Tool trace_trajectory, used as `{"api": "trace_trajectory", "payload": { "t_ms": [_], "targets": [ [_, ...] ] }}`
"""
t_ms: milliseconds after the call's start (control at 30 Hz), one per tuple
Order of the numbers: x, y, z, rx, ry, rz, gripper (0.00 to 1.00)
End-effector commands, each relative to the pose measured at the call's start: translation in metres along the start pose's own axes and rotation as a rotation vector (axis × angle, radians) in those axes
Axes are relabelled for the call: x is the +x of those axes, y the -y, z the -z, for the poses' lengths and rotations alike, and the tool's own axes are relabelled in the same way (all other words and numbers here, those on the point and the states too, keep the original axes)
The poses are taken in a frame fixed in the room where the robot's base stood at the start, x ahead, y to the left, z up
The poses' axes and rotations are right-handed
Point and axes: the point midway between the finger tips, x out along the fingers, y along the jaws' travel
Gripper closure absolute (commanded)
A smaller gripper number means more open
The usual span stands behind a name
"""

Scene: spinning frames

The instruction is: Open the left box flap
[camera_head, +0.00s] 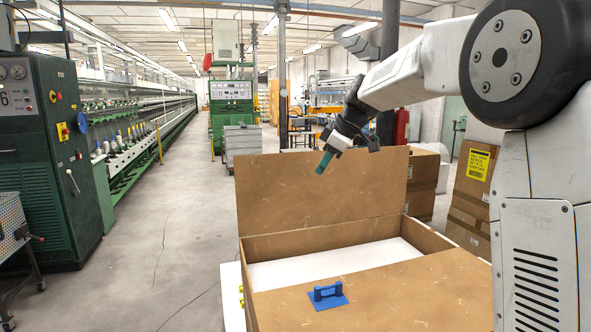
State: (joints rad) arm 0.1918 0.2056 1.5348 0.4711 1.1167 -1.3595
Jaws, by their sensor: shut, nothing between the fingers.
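A large brown cardboard box (251,249) stands in front of me in the head view. One flap (330,200) stands upright along its far side. The other flap (400,295) lies flat over the near part and bears a blue handle (328,294) on a blue plate. Between the flaps the box is open and its white inside (335,262) shows. My gripper (323,163) is shut and empty, with teal fingertips, raised near the top edge of the upright flap and overlapping it in the picture. I cannot tell whether it touches the flap.
Stacked cartons (470,205) stand to the right, behind my arm. A green machine cabinet (45,155) and a long spinning frame (150,130) line the left. The concrete aisle (175,200) left of the box is clear.

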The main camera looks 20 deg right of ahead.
Motion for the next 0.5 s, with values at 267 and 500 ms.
{"api": "trace_trajectory", "payload": {
  "t_ms": [267, 500],
  "targets": [
    [-0.027, -0.024, 0.037, -0.412, -0.080, -0.092, 1.00],
    [-0.009, -0.024, 0.039, -0.457, -0.077, -0.091, 1.00]
  ]
}}
